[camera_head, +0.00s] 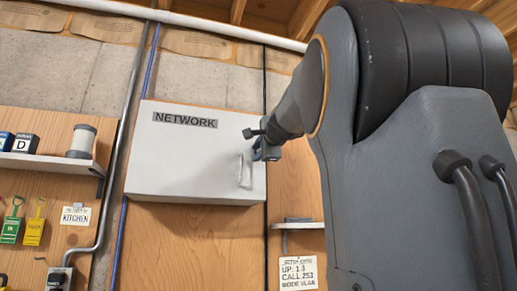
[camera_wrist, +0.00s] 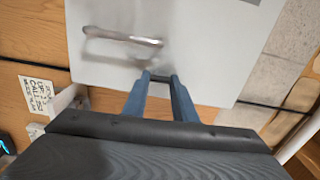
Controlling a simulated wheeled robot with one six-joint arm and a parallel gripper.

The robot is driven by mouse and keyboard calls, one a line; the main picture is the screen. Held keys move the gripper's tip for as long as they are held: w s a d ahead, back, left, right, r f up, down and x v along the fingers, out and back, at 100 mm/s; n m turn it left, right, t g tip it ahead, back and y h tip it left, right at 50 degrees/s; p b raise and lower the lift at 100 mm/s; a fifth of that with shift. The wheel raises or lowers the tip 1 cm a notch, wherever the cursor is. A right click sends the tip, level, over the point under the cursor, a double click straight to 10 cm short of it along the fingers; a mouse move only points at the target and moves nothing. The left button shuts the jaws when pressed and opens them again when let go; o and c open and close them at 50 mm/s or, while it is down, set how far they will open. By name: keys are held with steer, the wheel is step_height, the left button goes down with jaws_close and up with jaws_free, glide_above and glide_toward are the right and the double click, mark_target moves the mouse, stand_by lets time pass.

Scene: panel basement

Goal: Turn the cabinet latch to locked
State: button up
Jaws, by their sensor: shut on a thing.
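The white cabinet (camera_head: 180,160) marked NETWORK hangs on the wood wall, its door closed as far as I can see. My gripper (camera_head: 262,152) is at the right part of the door front. In the wrist view my gripper (camera_wrist: 160,78) has its blue fingers close together at the door, shut on a small piece that looks like the latch. The fingers mostly hide it, so I cannot tell its angle. A metal bar handle (camera_wrist: 123,37) is beside the fingertips, apart from them; it also shows in the head view (camera_head: 240,170).
My arm covers the right of the head view. A shelf (camera_head: 50,164) with a white roll (camera_head: 81,141) and boxes is at left, with tags (camera_head: 33,229) below. A conduit (camera_head: 119,140) runs left of the cabinet. A small shelf (camera_head: 298,224) and a note (camera_head: 297,272) are lower right.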

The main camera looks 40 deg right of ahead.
steer(key=shift+m, duration=0.4)
steer(key=o, duration=1)
steer(key=shift+o, duration=0.2)
steer(key=b+v, duration=0.2)
steer(key=v, duration=0.5)
steer(key=shift+s+a, duration=0.15)
steer(key=shift+s, duration=0.2)
steer(key=shift+s, duration=0.1)
